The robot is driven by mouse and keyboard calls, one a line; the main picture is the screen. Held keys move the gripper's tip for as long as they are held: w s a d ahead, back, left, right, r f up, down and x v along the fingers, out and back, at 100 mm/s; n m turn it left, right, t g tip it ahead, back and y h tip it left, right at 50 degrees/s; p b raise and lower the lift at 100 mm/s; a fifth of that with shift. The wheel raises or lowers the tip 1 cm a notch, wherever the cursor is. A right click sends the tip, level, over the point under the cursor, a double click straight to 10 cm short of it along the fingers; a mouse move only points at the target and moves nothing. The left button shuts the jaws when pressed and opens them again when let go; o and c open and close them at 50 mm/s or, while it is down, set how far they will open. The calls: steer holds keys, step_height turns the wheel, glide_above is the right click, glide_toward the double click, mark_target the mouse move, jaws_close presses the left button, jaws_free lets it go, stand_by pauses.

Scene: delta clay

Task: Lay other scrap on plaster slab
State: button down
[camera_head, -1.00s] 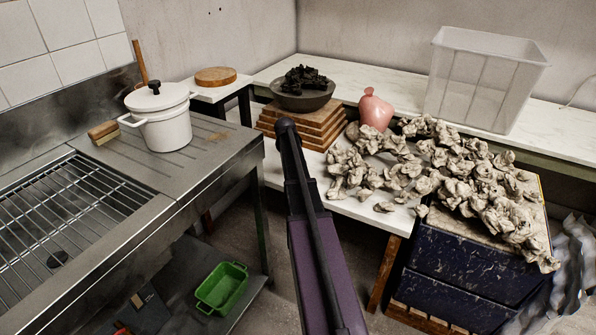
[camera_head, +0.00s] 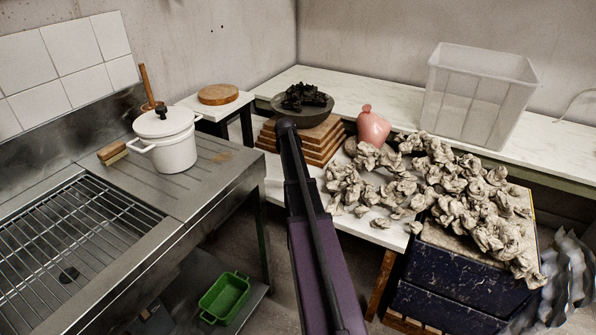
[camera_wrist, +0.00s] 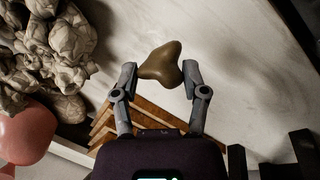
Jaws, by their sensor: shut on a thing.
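In the wrist view, my gripper (camera_wrist: 159,71) is shut on a smooth olive-brown, lobed lump (camera_wrist: 161,60), held between its two fingertips above a pale surface (camera_wrist: 235,55). In the head view, my arm hides the gripper and the lump. Many crumpled grey-beige clay scraps (camera_head: 455,190) lie heaped on the right, across the white low table and a speckled pale top (camera_head: 455,243) on a dark blue cabinet. They also show at the left of the wrist view (camera_wrist: 45,55). I cannot tell for certain which pale surface is the plaster slab.
A bowl of black lumps (camera_head: 302,98) stands on stacked wooden boards (camera_head: 325,150). Beside it are a pink vase (camera_head: 373,127) and a clear bin (camera_head: 478,95). A white pot (camera_head: 165,140) stands on the steel sink counter at left. A green basin (camera_head: 225,297) sits below.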

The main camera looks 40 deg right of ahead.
steer(key=shift+d+p+v, duration=0.25)
steer(key=shift+p+v, duration=0.7)
steer(key=shift+v, duration=0.3)
steer(key=shift+s+r, duration=0.15)
steer(key=s+d+p+v, duration=0.1)
steer(key=d+p+v, duration=0.1)
steer(key=p+v, duration=0.9)
steer(key=s+d+r+p+v, duration=0.1)
steer(key=d+p+v, duration=0.2)
steer(key=p+v, duration=0.9)
steer(key=s+d+r+p+v, duration=0.1)
steer(key=s+d+p+v, duration=0.1)
steer(key=p+v, duration=1)
steer(key=shift+p, duration=0.7)
steer(key=shift+s+d, duration=0.15)
steer(key=shift+s, duration=0.05)
